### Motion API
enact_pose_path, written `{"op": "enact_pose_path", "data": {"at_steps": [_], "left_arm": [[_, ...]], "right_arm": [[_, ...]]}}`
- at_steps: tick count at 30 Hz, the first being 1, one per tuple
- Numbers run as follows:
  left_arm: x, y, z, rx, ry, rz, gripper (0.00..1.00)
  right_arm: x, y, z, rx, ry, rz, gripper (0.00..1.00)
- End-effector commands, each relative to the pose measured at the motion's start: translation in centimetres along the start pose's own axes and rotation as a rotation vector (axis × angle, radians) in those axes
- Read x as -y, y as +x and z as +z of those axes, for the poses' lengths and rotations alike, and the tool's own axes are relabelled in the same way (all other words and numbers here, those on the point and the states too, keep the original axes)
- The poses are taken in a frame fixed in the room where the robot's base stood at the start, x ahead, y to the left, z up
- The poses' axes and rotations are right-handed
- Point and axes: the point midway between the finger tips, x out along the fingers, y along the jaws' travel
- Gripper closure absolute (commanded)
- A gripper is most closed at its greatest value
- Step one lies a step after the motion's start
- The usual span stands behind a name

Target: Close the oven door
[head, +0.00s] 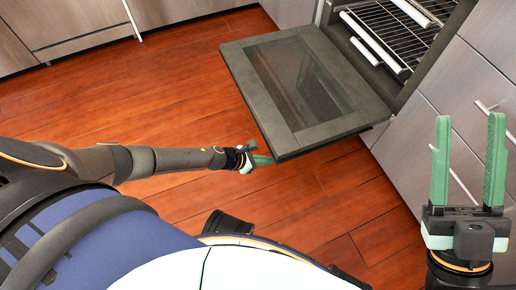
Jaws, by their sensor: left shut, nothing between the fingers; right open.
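The oven door (232,58) hangs open, lying about flat and reaching out to the left from the oven (411,82). It is a dark grey panel with a glass window (299,80). My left gripper (264,160) is shut and empty at the door's near left edge, partly hidden under or behind it; I cannot tell whether it touches the door. My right gripper (468,160) is open and empty, with its green fingers pointing up, to the right of the door and in front of the grey drawer fronts.
Wire racks (432,38) show inside the oven. Grey drawers with bar handles (496,106) stand right of the oven, and grey cabinets (70,22) stand at the back left. The wooden floor (130,85) left of the door is clear.

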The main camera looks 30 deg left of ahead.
Motion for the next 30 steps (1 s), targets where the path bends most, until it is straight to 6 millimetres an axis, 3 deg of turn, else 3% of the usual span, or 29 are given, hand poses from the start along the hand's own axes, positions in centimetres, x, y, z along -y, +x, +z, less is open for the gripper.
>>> {"op": "enact_pose_path", "data": {"at_steps": [1, 5, 22, 30], "left_arm": [[-0.2, -1.0, 1.0, -0.001, 0.002, 0.001, 1.00], [-0.1, -1.6, 1.9, 0.000, 0.000, 0.001, 1.00], [-0.1, -2.1, 2.2, -0.001, -0.003, 0.001, 1.00], [-1.1, -4.1, 3.2, 0.000, -0.002, 0.004, 1.00]], "right_arm": [[-0.4, 0.7, -0.9, -0.007, 0.002, 0.003, 0.50], [-0.7, 1.0, -1.4, -0.012, 0.008, 0.007, 0.50], [-0.9, 1.1, -1.6, -0.015, 0.007, 0.006, 0.50], [-1.7, 2.4, -3.0, -0.023, 0.022, 0.011, 0.50]]}}
